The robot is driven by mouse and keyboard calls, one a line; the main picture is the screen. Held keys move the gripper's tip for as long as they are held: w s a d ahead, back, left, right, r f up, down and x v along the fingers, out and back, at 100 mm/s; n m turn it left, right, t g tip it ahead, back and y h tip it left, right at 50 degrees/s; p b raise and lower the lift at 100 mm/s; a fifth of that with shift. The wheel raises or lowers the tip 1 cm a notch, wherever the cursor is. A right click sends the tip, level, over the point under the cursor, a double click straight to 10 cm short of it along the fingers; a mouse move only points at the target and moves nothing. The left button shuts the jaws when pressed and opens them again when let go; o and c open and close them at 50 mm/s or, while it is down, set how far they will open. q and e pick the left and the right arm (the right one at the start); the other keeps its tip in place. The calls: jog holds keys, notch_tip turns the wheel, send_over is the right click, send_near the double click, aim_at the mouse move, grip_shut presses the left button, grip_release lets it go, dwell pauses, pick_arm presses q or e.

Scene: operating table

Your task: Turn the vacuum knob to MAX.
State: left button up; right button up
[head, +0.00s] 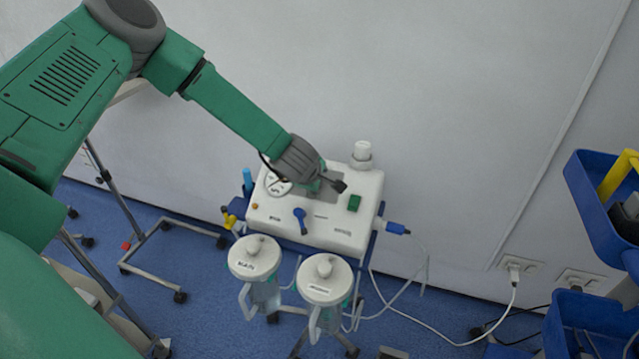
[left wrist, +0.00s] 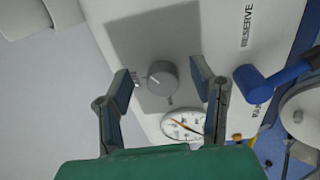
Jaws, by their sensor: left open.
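The vacuum unit (head: 335,225) is a white box on a stand against the wall. The MAX marking cannot be read. A round gauge (left wrist: 183,125) with an orange needle lies beside the knob. My left gripper (head: 335,185) is over the top of the unit and hides the knob in the head view. In the left wrist view the left gripper (left wrist: 160,82) is open, one finger on each side of the knob, apart from it. My right gripper is not in view.
A blue lever (head: 300,218) is on the unit's front; it also shows in the left wrist view (left wrist: 254,84). A green switch (head: 354,203) and white cap (head: 362,152) are on top. Two lidded canisters (head: 325,280) hang in front. Blue bins (head: 600,200) stand at right.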

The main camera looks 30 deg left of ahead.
pick_arm(q)
jog(key=shift+w+a+f, duration=0.2)
jog(key=shift+a+f, duration=0.3)
jog(key=shift+a, duration=0.25)
jog(key=shift+s+a+f, duration=0.1)
jog(key=shift+a, duration=0.4)
jog(key=c, duration=0.4)
jog(key=shift+d, duration=0.25)
jog(key=c, duration=0.7)
jog(key=shift+d, duration=0.5)
jog(key=shift+c, duration=0.2)
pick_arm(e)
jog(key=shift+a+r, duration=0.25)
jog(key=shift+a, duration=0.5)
pick_arm(q)
jog(key=shift+a, duration=0.1)
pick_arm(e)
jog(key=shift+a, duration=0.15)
